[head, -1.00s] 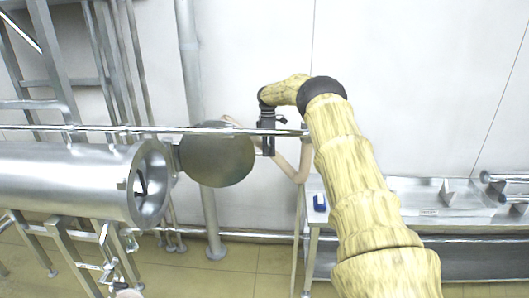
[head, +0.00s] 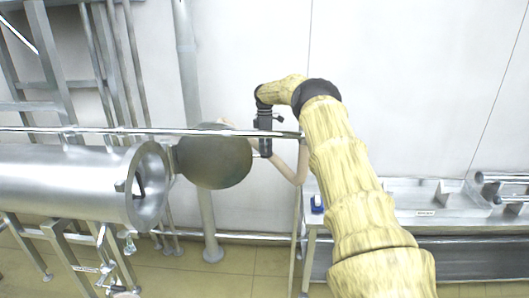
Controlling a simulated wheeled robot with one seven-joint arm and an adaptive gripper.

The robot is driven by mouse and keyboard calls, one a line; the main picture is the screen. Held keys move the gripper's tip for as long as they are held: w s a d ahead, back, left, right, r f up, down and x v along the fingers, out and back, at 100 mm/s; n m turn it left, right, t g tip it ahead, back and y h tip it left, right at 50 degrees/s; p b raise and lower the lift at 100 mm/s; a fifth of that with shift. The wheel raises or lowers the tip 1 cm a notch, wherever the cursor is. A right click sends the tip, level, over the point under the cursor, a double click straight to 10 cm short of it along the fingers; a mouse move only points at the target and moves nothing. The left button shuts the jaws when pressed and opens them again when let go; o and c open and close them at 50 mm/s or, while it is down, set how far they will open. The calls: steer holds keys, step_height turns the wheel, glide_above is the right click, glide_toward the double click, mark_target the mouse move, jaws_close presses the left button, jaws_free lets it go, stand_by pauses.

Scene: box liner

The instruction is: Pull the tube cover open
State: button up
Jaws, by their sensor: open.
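The tube (head: 70,182) is a large shiny metal cylinder lying level at the left. Its round mouth (head: 152,185) faces right and is uncovered. The tube cover (head: 213,165) is a dark grey round disc, standing apart to the right of the mouth and near the hinge side behind it. My gripper (head: 264,150) is black and points down at the right edge of the cover. It is open. The fingertips are small here, and I cannot tell whether they touch the cover.
A thin metal rod (head: 100,130) runs level above the tube and across the cover's top. A vertical pipe (head: 188,70) stands behind. A metal bench (head: 420,215) with a small blue item (head: 317,204) is at the right. Metal frames stand at the left.

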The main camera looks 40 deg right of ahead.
step_height(320, 180, up, 10)
steer(key=w+d, duration=0.1)
steer(key=shift+w+d, duration=0.15)
steer(key=shift+w, duration=0.15)
steer(key=shift+a+r, duration=0.2)
stand_by(0.4)
